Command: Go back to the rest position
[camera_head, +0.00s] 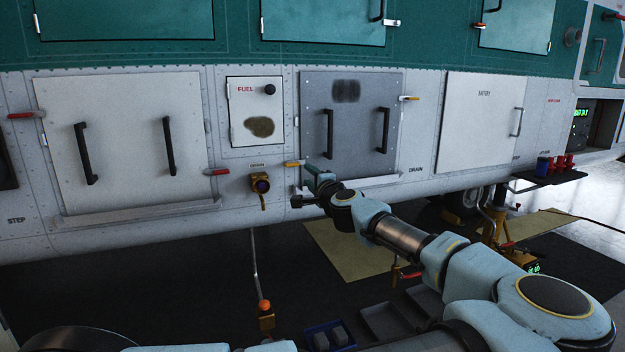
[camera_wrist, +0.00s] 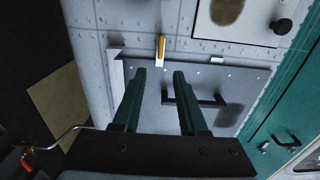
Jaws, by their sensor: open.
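My gripper (camera_head: 308,183) is at the end of my outstretched arm, in front of the lower left corner of the dark grey panel (camera_head: 355,100) with two black handles. In the wrist view its two green fingers (camera_wrist: 159,76) are spread apart, with nothing between them. The grey panel (camera_wrist: 237,80) lies beyond the fingers. A yellow-tipped latch (camera_wrist: 161,48) shows just past the fingertips in that view. It also shows in the head view (camera_head: 295,163), just left of the panel. I cannot tell whether a finger touches the panel.
The FUEL hatch (camera_head: 256,100) and a brass drain valve (camera_head: 260,184) are left of my gripper. A ledge (camera_head: 390,180) runs under the panel. Below are a stand with an orange knob (camera_head: 264,306), a blue tray (camera_head: 310,332) and grey trays (camera_head: 388,322). A yellow jack (camera_head: 497,225) stands right.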

